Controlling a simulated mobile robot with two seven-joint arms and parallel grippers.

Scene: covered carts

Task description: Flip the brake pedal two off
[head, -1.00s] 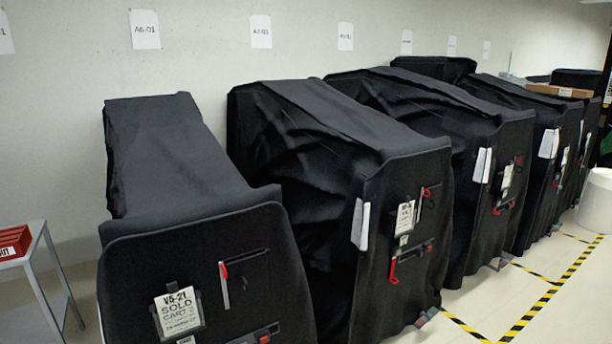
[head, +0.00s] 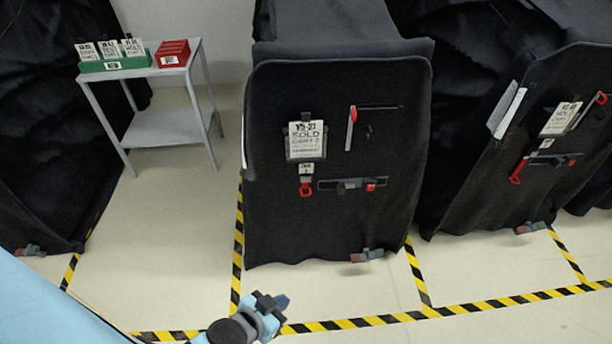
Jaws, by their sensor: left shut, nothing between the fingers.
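My left gripper (head: 277,303) is at the bottom of the view, shut and empty. In the picture it is below and left of that pedal, apart from it. My right gripper is not in view.
Similar pedals show on the right cart (head: 533,228) and the left cart (head: 30,250). A grey side table (head: 160,126) holds a green card box (head: 113,65) and a red box (head: 173,53). Yellow-black tape (head: 340,324) marks the bays; the floor before the carts looks clear.

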